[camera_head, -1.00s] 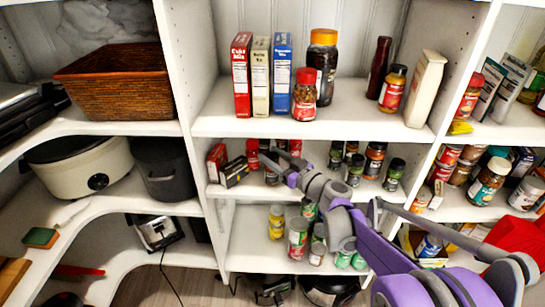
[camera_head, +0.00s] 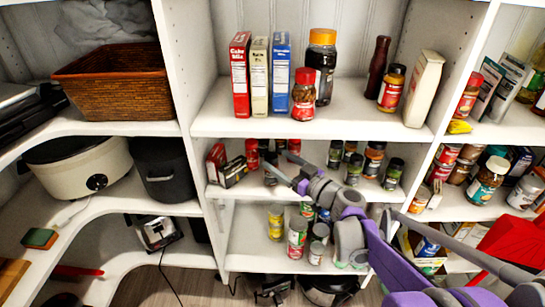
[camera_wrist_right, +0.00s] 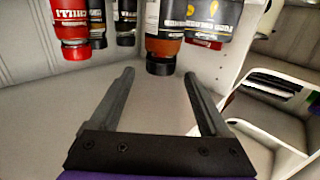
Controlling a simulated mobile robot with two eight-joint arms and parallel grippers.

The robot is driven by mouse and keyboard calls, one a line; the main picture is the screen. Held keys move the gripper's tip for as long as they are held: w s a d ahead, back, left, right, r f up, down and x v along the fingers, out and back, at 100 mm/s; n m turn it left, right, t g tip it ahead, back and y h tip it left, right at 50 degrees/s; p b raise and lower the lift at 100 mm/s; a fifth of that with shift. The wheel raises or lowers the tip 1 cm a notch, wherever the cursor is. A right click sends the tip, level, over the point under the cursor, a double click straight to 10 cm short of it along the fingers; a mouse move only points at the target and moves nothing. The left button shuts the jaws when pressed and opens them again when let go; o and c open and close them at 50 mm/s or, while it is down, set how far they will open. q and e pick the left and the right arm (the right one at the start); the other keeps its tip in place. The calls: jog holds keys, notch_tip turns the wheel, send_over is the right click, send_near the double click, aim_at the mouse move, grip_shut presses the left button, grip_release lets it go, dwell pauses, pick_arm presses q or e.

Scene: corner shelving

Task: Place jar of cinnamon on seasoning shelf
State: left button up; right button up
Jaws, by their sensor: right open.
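My right gripper (camera_head: 280,160) reaches to the middle shelf (camera_head: 235,190), in front of its left group of jars. It is open with nothing between its fingers; the right wrist view (camera_wrist_right: 158,78) shows both fingers spread. That view appears upside down. A jar with a dark lid and orange-brown contents (camera_wrist_right: 164,48) stands just beyond the fingertips, apart from them. A red jar (camera_wrist_right: 70,25) and dark jars (camera_wrist_right: 126,22) are beside it. I cannot read which jar is cinnamon. My left gripper is not in view.
The upper shelf (camera_head: 225,120) holds boxes, a red-lidded jar (camera_head: 304,95) and bottles. More spice jars (camera_head: 375,158) stand right of my gripper. Cans (camera_head: 297,237) stand on the lower shelf. White uprights (camera_head: 180,75) bound this bay. Bare shelf shows at the middle shelf's front edge.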

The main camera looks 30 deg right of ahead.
jog(key=v, duration=0.8)
jog(key=s+a+f+g+y, duration=0.1)
jog(key=s+a+f+g, duration=0.3)
jog(key=a, duration=0.4)
jog(key=s+a+f+g+y, duration=0.1)
jog(key=a+f+g, duration=0.2)
jog(key=a+f, duration=0.3)
jog(key=s+a+f+m+g+h, duration=0.1)
jog(key=s+f+g+h, duration=0.1)
jog(key=s, duration=0.5)
jog(key=s+a+f+m+g+h, duration=0.1)
jog(key=s+a+f+g+h, duration=0.1)
jog(key=s, duration=0.5)
notch_tip(320, 180, down, 4)
jog(key=shift+s+r+m+g+h, duration=0.2)
jog(key=shift+s+m+g+h, duration=0.2)
jog(key=shift+g+h, duration=0.5)
